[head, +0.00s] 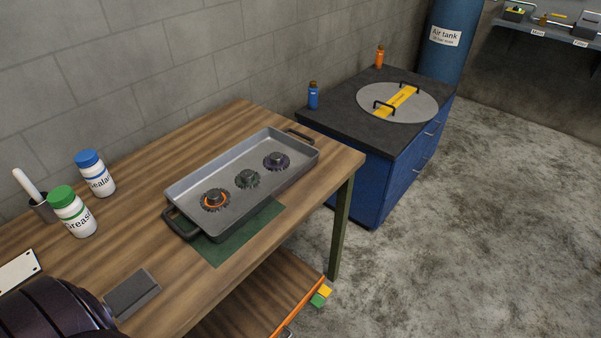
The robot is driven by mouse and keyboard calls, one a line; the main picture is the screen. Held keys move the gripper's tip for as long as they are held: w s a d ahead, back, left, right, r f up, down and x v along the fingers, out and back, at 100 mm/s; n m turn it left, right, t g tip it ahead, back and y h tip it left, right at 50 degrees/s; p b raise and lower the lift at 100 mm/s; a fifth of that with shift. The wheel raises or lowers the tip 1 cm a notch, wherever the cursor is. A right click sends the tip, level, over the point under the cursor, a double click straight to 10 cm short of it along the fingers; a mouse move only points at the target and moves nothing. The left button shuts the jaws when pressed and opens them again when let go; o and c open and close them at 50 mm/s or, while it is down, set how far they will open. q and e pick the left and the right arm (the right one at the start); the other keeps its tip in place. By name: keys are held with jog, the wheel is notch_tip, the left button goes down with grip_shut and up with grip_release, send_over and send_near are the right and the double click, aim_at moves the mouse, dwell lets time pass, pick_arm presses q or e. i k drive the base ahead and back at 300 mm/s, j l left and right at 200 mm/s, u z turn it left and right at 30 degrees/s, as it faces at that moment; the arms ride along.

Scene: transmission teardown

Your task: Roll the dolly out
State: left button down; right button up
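No dolly can be made out for certain. Below the workbench (128,186) there is a low wooden surface with an orange edge (299,307). I cannot tell whether it is a shelf or part of a dolly. Small yellow and green blocks (321,296) show at its right corner, and the rest is hidden under the bench top or cut off by the frame. Neither of my grippers is in view.
A metal tray (218,171) with three gears stands on the bench, partly over a green mat (238,236). Bottles stand at the left. A blue cabinet (391,187) with a round lid (424,106) stands behind. The concrete floor (480,230) at the right is clear.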

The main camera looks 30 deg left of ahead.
aim_at(262, 306)
jog(key=k+j+u, duration=0.15)
jog(key=k+u, duration=0.15)
jog(key=k+j+u, duration=0.3)
jog(key=k, duration=0.15)
jog(key=i+l+u, duration=0.2)
jog(key=l, duration=1)
jog(key=l+u, duration=0.15)
jog(key=l, duration=1.05)
